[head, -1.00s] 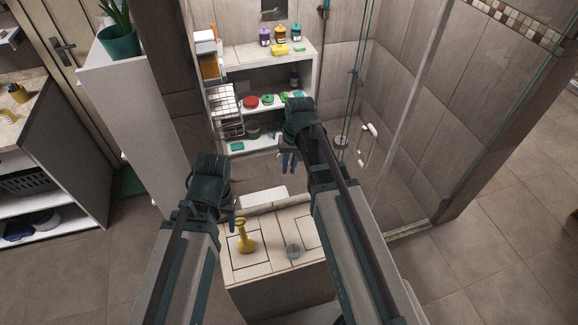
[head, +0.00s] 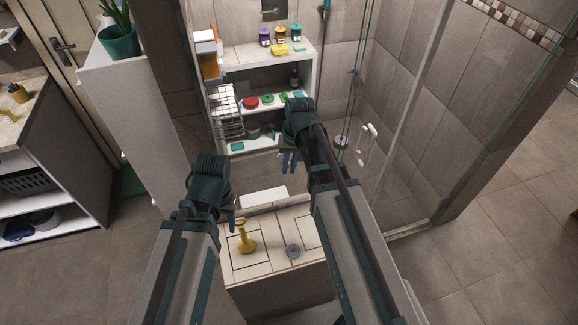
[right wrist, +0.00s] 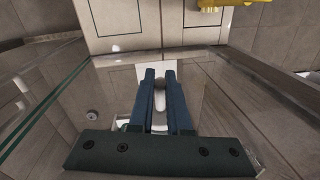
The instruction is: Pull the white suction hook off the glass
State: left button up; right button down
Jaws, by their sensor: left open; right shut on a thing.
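The white hook (right wrist: 160,99) shows in the right wrist view between the blue fingers of my right gripper (right wrist: 159,76). The fingers are shut on it, and they hide its sides. White also shows lower down between the fingers. The clear glass (right wrist: 105,100) spreads around the fingers, with a green edge at left. I cannot tell whether the hook still touches the glass. In the head view my right gripper (head: 288,160) is beyond the tiled bench, and the hook is hidden there. My left gripper (head: 232,218) is open and empty near the bench's left side.
A yellow bottle (head: 245,236) and a grey round piece (head: 293,251) are on the tiled bench (head: 270,268). A shelf unit (head: 245,58) with bottles and tins stands behind. A white handle (head: 367,145) is at right. Floor at the right is clear.

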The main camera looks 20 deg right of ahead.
jog(key=shift+s, duration=0.6)
dwell(0.8)
jog(key=shift+s, duration=0.1)
jog(key=shift+s, duration=0.9)
dwell(1.1)
jog(key=s, duration=0.6)
jog(key=shift+s+d, duration=0.2)
jog(key=shift+s, duration=0.2)
dwell(0.6)
dwell(0.4)
